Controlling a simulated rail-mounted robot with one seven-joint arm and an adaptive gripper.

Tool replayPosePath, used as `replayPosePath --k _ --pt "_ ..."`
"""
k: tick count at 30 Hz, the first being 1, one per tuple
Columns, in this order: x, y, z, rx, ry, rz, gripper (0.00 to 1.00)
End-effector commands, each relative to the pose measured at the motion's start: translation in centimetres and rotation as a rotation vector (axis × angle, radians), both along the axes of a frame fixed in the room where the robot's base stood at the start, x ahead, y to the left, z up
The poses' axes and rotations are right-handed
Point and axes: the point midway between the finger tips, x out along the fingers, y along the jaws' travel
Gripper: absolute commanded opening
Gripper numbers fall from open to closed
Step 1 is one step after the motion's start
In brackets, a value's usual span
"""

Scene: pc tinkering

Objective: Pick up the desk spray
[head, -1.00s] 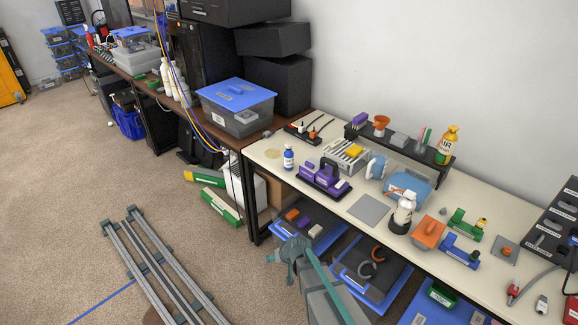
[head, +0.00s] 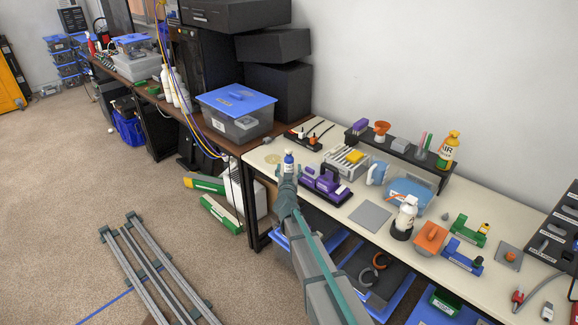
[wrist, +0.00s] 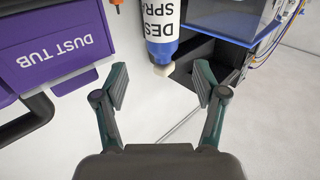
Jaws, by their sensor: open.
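The desk spray (head: 289,158) is a small blue bottle with a white label, at the left end of the cream workbench (head: 371,187). In the wrist view the desk spray (wrist: 162,27) appears upside down, its pale tip pointing down toward the space between my fingers. My gripper (head: 287,174) is at the bench's left front edge, close to the bottle and partly covering it in the head view. In the wrist view my gripper (wrist: 161,82) has its fingers spread apart with nothing between them. The bottle's lower part is hidden in the head view.
A purple dust tub (head: 325,184) stands right beside the spray, and also shows large at left in the wrist view (wrist: 50,52). A blue-lidded bin (head: 236,108) stands on the brown desk beyond. A grey mat (head: 370,214) lies farther right on the bench.

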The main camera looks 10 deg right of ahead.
Motion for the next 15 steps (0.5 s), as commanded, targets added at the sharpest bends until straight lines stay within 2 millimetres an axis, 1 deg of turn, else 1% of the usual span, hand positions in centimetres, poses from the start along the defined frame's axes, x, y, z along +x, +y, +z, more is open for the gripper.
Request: replayPosePath --k 1,3,10,15 --pt "1.2 -0.1 0.0 0.000 0.000 0.000 0.71" --pt "2.0 -0.3 0.0 0.000 0.001 0.001 0.71" --pt "3.2 -0.5 0.0 0.001 0.002 0.002 0.71" --pt "5.4 -0.7 -0.1 0.000 0.002 0.002 0.71"
